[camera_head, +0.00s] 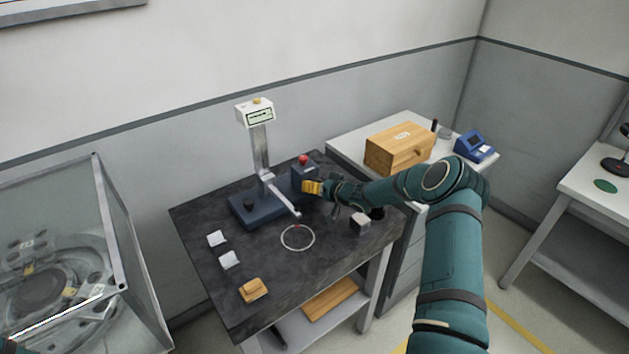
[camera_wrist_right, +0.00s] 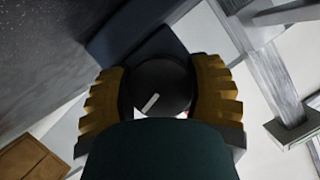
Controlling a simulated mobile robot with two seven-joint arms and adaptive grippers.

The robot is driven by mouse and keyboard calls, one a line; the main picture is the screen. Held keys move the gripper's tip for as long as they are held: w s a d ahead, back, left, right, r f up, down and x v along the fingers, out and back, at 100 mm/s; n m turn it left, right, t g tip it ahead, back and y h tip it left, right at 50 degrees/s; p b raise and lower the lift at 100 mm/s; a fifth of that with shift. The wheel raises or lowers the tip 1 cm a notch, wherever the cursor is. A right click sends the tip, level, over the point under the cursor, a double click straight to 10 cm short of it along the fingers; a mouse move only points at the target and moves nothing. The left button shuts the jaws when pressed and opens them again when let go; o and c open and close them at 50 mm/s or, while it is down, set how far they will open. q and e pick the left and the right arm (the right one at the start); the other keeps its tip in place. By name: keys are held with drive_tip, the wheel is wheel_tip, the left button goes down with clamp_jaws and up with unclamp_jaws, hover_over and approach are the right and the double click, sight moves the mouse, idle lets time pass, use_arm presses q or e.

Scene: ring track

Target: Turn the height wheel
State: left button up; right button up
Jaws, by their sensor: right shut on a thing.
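The height gauge stands on the dark table, with a blue base (camera_head: 246,214), a grey column (camera_head: 261,150) and a white display head (camera_head: 255,113). Its slanted arm (camera_head: 281,193) reaches over the table toward the front right. My right gripper (camera_head: 312,187) is at the blue housing (camera_head: 302,172) with a red button, right of the column. In the right wrist view, its yellow ribbed fingers (camera_wrist_right: 164,95) are shut on a round black wheel (camera_wrist_right: 161,87) with a white line slanting up to the right. In the head view the gripper hides this wheel. My left gripper is not in view.
A white ring (camera_head: 298,238) is on the dark tabletop (camera_head: 236,275). Two pale blocks (camera_head: 217,239) and a wooden block (camera_head: 254,290) lie at left and front. Another block (camera_head: 360,223) is at right. A wooden box (camera_head: 398,148) stands on the side cabinet.

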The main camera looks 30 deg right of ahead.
drive_tip(key=shift+m+y+b, duration=0.3)
drive_tip(key=shift+m+y, duration=0.4)
drive_tip(key=shift+m, duration=0.6)
drive_tip(key=o, duration=1.2)
drive_tip(key=shift+s+r, duration=0.1)
drive_tip(key=v, duration=1.2)
drive_tip(key=shift+f, duration=0.35)
